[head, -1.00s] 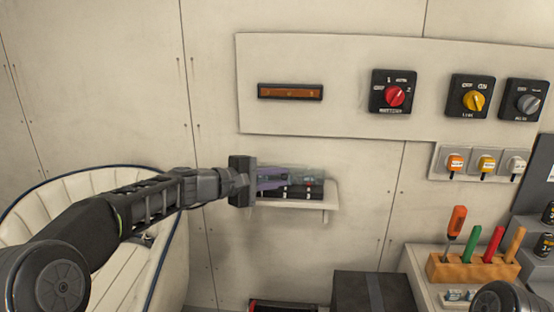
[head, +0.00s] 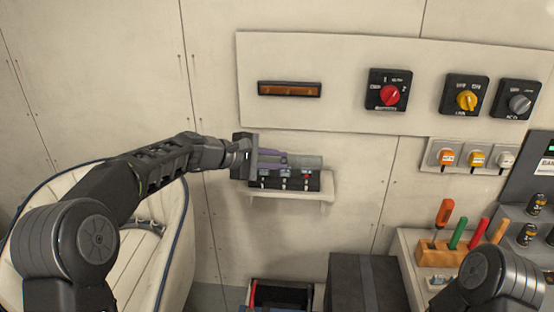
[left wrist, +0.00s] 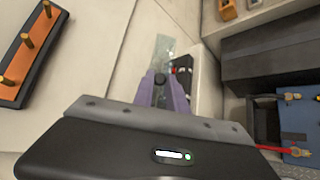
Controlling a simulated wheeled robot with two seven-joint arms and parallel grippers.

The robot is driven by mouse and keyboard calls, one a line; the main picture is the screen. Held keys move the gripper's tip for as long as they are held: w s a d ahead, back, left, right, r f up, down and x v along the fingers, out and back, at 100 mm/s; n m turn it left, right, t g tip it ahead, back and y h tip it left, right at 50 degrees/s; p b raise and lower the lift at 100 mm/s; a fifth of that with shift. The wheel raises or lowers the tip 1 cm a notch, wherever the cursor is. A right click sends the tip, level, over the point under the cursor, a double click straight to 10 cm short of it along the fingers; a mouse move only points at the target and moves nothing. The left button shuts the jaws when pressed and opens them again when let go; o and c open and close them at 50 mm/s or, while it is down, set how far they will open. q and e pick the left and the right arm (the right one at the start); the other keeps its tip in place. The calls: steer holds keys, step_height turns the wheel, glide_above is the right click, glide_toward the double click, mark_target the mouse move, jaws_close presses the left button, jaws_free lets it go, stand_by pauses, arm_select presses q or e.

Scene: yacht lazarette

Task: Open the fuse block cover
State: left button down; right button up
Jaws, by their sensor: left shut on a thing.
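The black fuse block (head: 290,181) sits on a small white wall shelf (head: 300,196). Its clear greyish cover (head: 308,162) stands raised above the block's front, with the fuses showing below it. My left gripper (head: 284,160) has purple fingers shut on the cover, near its left part. In the left wrist view the fingers (left wrist: 163,88) close around a small dark knob, with the see-through cover (left wrist: 163,48) beyond and the fuse block (left wrist: 184,72) beside them. The cover's hinge is not clear to see. My right gripper is out of view.
A wall panel above carries an orange busbar strip (head: 290,89) and rotary switches, including a red one (head: 389,95). A dark box (head: 362,284) and an open bin (head: 282,296) stand below. A tool rack (head: 440,254) is at right, a cream seat (head: 150,245) at left.

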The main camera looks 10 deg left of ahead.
arm_select(q)
steer(key=c, duration=1.3)
jaws_free()
steer(key=shift+c, duration=0.2)
steer(key=b+v, duration=0.2)
steer(key=v, duration=0.5)
steer(key=shift+s+a, duration=0.2)
steer(key=shift+a, duration=0.1)
steer(key=shift+r, duration=0.15)
